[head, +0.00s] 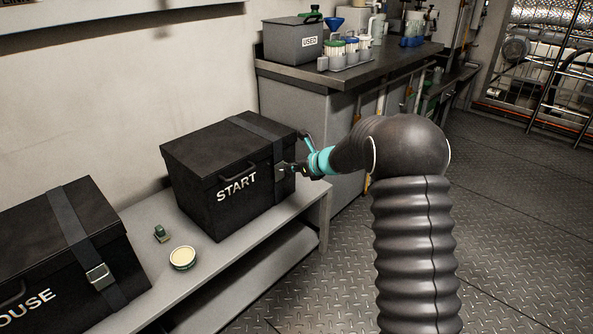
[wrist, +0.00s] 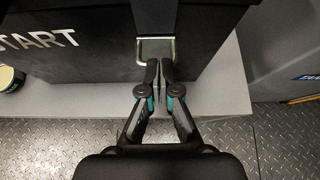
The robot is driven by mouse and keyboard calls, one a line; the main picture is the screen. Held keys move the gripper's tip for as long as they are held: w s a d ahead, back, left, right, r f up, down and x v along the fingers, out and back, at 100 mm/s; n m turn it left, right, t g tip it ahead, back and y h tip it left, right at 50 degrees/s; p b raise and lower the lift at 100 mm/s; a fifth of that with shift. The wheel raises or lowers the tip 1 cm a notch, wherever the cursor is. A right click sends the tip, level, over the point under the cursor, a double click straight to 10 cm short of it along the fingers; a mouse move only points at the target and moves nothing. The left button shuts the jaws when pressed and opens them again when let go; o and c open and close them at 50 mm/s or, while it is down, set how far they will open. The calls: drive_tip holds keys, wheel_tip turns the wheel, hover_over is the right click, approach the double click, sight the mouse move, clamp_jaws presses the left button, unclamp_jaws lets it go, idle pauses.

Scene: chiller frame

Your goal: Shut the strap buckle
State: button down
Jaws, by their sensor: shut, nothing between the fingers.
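The black START box (head: 225,205) stands on a grey bench with its lid down. A dark strap (head: 255,127) runs over the lid and down the front to a metal buckle (head: 281,170). In the wrist view, the buckle (wrist: 155,44) shows as a pale metal frame below the strap (wrist: 157,18). My gripper (head: 293,168) is at the buckle, in front of the box. In the wrist view, my gripper (wrist: 159,66) is shut and empty, its fingertips overlapping the buckle's lower edge. I cannot tell if they touch it, or if the buckle is fully closed.
Another black strapped box (head: 65,250) stands at left on the bench (head: 212,258). A round tin (head: 183,258) and a small green item (head: 161,233) lie between the boxes. A counter (head: 350,72) with containers stands behind. Open floor (head: 520,220) lies right.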

drive_tip(key=shift+w+a+r, duration=0.35)
drive_tip(key=shift+a+r, duration=0.25)
drive_tip(key=shift+d, duration=0.15)
drive_tip(key=shift+s+d+f+b, duration=0.2)
drive_tip(key=shift+s+f+b, duration=0.05)
drive_tip(key=shift+b, duration=0.1)
wheel_tip(320, 180, up, 10)
drive_tip(key=d+p, duration=0.1)
drive_tip(key=shift+s+d+f, duration=0.25)
drive_tip(key=shift+s, duration=0.15)
